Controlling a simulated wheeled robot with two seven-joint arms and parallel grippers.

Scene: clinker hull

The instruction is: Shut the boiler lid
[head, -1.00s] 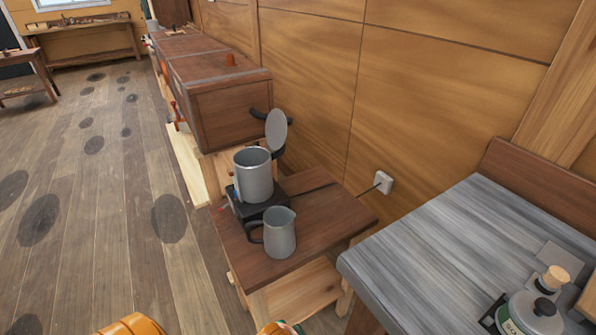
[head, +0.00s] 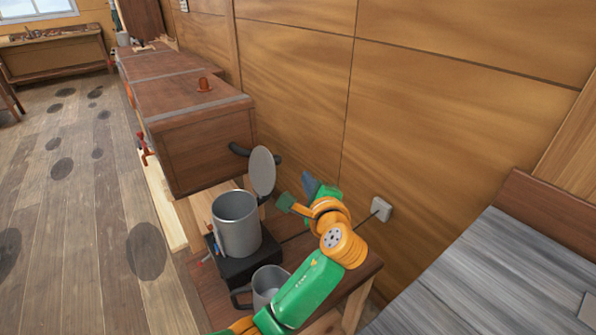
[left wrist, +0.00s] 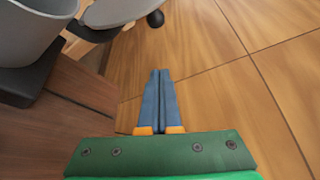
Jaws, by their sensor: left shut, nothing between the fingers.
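The boiler is a grey metal pot (head: 237,225) on a black base (head: 247,265), on a small wooden table. Its round grey lid (head: 263,172) stands open, upright at the pot's back right edge. My left gripper (head: 309,181) is just right of the lid, near the wall, apart from it. In the left wrist view its blue fingers (left wrist: 160,75) are shut together and empty. That view also shows part of the pot (left wrist: 25,30) and part of the lid (left wrist: 110,12) with a black knob at upper left. My right gripper is not in view.
A grey jug (head: 268,284) stands in front of the pot, partly hidden by my left arm. A wooden chest (head: 205,150) is behind the pot. The panelled wall with a white socket (head: 381,209) is close on the right. A grey-topped bench (head: 480,270) is at the right.

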